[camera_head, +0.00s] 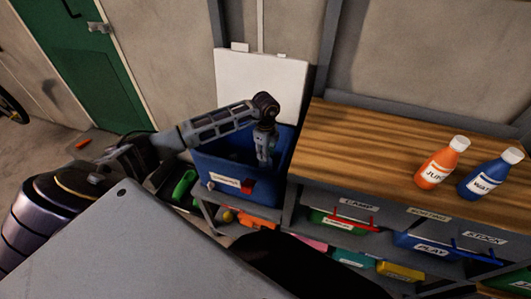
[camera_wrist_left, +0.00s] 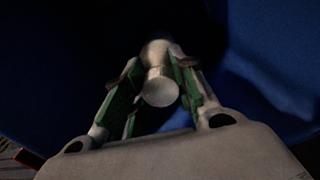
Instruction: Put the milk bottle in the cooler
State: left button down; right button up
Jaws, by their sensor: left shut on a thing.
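The cooler (camera_head: 211,168) is a blue open-topped box left of the wooden worktop, with its white lid (camera_head: 265,85) standing up behind it. My left arm reaches over it, and my left gripper (camera_head: 264,158) points down into its opening. In the left wrist view my left gripper (camera_wrist_left: 158,76) is shut on the milk bottle (camera_wrist_left: 160,90), whose pale round cap faces the camera. Dark blue cooler walls (camera_wrist_left: 265,85) surround it. The bottle's lower part is in shadow, so I cannot tell whether it touches the cooler floor. My right gripper is not in view.
An orange juice bottle (camera_head: 442,163) and a blue water bottle (camera_head: 490,175) stand on the wooden worktop (camera_head: 350,140). Below it are shelves with labelled, coloured bins (camera_head: 425,243). A green door (camera_head: 85,65) is at the back left. The worktop's left half is clear.

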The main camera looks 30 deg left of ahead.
pick_arm(q)
jog(key=shift+f, duration=0.15)
dwell(0.3)
jog(key=c, duration=1.1)
grip_release()
jog(key=shift+f, duration=0.1)
